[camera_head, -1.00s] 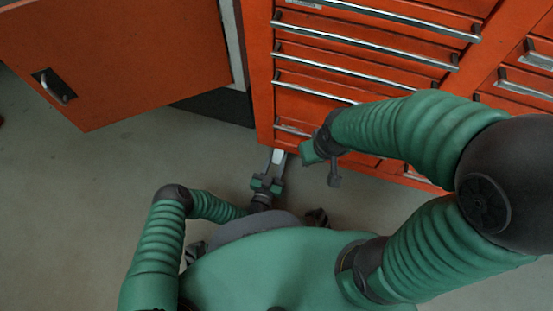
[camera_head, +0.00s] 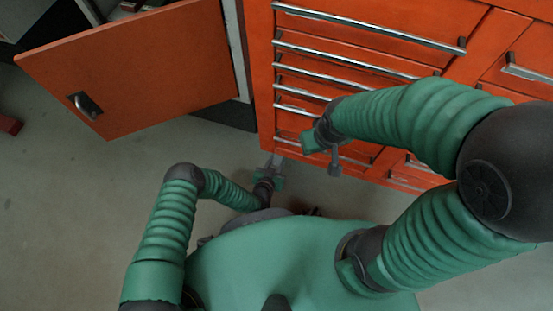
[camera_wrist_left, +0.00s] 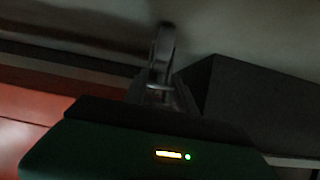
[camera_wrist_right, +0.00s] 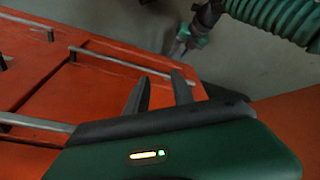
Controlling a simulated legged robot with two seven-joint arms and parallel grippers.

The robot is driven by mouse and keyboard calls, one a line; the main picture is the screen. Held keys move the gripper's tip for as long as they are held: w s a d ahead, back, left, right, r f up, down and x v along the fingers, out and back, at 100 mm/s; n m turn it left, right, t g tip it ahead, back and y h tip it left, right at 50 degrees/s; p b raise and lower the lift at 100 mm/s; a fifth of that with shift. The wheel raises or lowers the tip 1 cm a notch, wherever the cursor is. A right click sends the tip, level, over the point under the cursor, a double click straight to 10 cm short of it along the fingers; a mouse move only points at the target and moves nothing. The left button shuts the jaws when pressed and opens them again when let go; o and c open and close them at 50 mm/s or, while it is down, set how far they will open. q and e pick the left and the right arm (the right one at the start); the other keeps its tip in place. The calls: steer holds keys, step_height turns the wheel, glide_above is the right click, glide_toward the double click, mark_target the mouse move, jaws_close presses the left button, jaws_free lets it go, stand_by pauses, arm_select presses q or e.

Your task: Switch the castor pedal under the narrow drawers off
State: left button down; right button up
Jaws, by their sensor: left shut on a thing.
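The narrow drawers (camera_head: 310,75) form an orange cabinet front with long metal handles. My left gripper (camera_head: 275,164) is low at the cabinet's bottom left corner, near the floor. It is shut on the castor pedal, which is mostly hidden by the fingers in the head view. In the dark left wrist view, a grey metal piece (camera_wrist_left: 164,45) stands at the fingertips (camera_wrist_left: 158,92); its details are blurred. My right gripper (camera_head: 335,160) hangs in front of the lower drawers. In the right wrist view its two fingers (camera_wrist_right: 160,92) are apart, with nothing between them.
An orange cabinet door (camera_head: 140,70) stands open at the left, with a dark handle. More drawers (camera_head: 520,75) continue to the right. The grey floor (camera_head: 80,200) at the left is clear. My right forearm crosses in front of the drawers.

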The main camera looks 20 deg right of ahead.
arm_select(q)
steer(key=shift+r, duration=0.1)
arm_select(e)
steer(key=shift+r, duration=0.3)
arm_select(q)
steer(key=c, duration=1)
jaws_free()
